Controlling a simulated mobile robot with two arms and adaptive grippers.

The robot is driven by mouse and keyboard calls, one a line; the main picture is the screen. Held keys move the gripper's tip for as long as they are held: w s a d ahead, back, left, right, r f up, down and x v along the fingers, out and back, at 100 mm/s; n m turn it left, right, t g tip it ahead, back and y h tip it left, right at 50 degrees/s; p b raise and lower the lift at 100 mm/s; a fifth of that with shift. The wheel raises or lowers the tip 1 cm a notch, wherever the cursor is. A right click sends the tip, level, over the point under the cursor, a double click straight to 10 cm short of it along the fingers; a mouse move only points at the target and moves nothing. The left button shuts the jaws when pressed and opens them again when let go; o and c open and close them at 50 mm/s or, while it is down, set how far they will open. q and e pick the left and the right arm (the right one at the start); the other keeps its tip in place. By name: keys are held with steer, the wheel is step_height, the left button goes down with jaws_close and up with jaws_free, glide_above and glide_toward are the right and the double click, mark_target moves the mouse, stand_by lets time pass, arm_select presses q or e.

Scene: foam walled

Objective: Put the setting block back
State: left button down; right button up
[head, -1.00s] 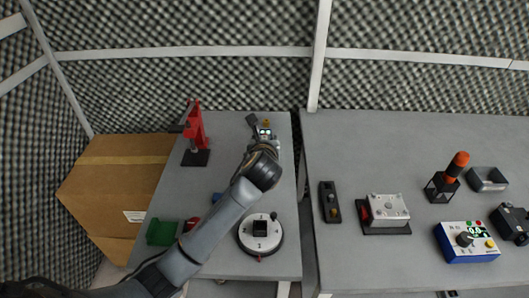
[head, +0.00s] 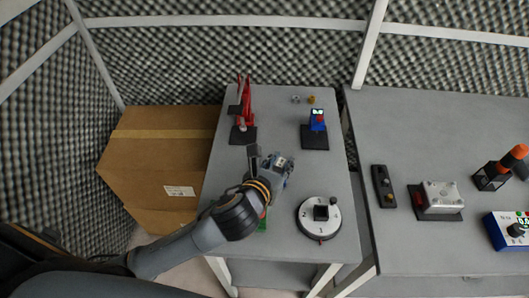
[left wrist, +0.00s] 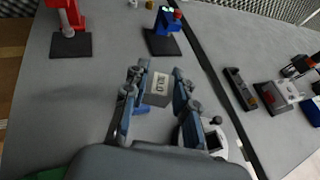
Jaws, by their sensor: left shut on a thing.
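The setting block (left wrist: 158,86) is a small grey block with a number label on top. It sits between the fingers of my left gripper (left wrist: 158,92) in the left wrist view. In the head view my left gripper (head: 279,167) is shut on it above the middle of the left table, and the block itself is hard to make out there. A white round dial base (head: 320,218) with numbers and a dark square in its middle stands to the right and nearer. A blue gauge (head: 318,122) on a dark plate stands farther back. My right gripper is out of view.
A red press (head: 244,105) stands at the back left of the table (head: 277,115). A green tray (left wrist: 45,174) is partly hidden by my arm. A second table on the right holds several devices. A cardboard box (head: 155,165) is at left.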

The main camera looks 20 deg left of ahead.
arm_select(q)
steer(key=w+a+f, duration=0.1)
steer(key=w+f, duration=0.1)
steer(key=w, duration=0.1)
steer(key=w+a+f, duration=0.2)
steer(key=w+f, duration=0.1)
steer(key=w, duration=0.1)
steer(key=w+a+f, duration=0.2)
steer(key=w+f, duration=0.1)
steer(key=shift+w+a+f, duration=0.1)
steer(key=shift+w+f, duration=0.05)
steer(key=shift+f, duration=0.05)
steer(key=f, duration=0.3)
steer(key=shift+w+a+f, duration=0.1)
steer(key=shift+w+a, duration=0.05)
steer(key=shift+w, duration=0.05)
steer(key=shift+f, duration=0.25)
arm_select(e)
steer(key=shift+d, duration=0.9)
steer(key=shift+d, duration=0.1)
